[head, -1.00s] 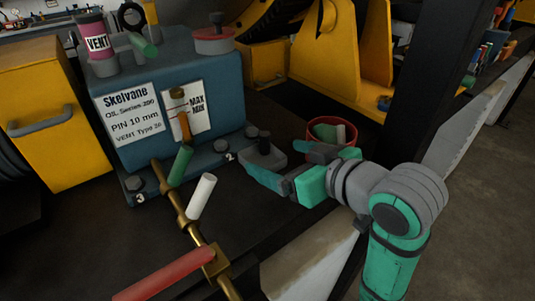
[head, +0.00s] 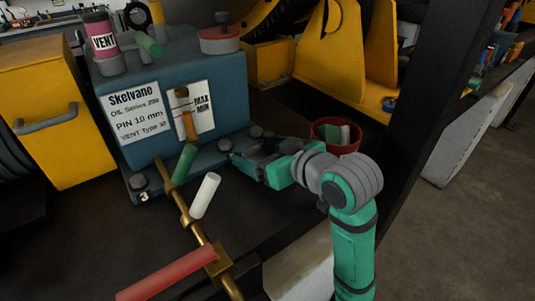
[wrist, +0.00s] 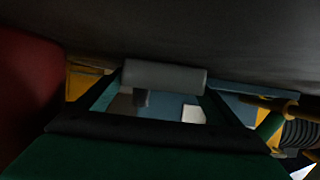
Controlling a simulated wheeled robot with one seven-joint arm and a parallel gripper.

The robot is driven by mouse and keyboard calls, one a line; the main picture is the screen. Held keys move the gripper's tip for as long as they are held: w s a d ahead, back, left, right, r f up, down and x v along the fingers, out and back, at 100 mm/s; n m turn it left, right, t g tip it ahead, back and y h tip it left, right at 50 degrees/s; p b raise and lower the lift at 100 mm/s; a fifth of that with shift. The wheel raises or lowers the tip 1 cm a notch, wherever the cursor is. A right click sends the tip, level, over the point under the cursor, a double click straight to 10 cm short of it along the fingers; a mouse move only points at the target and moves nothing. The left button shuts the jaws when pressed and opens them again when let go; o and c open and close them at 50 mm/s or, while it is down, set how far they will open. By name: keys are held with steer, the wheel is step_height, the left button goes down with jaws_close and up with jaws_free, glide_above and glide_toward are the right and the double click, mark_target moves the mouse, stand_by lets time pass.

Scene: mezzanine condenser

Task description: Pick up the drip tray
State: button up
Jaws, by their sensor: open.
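The drip tray seems to be the small grey piece (head: 262,147) at the right front corner of the blue pump, low on the dark bench; my gripper hides much of it. My gripper (head: 256,157) is open, with its green fingers low around or just beside that piece; I cannot tell whether they touch it. In the wrist view a grey rounded bar (wrist: 165,76) lies across the far end of the gap between the fingers, probably the tray's edge.
The blue pump (head: 170,75) stands left of my gripper. A red bin (head: 336,136) with items in it is close on the right. Brass piping (head: 190,215) with white, green and red handles runs in front. A black post (head: 430,90) rises on the right.

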steer(key=c, duration=1.3)
steer(key=shift+r, duration=0.15)
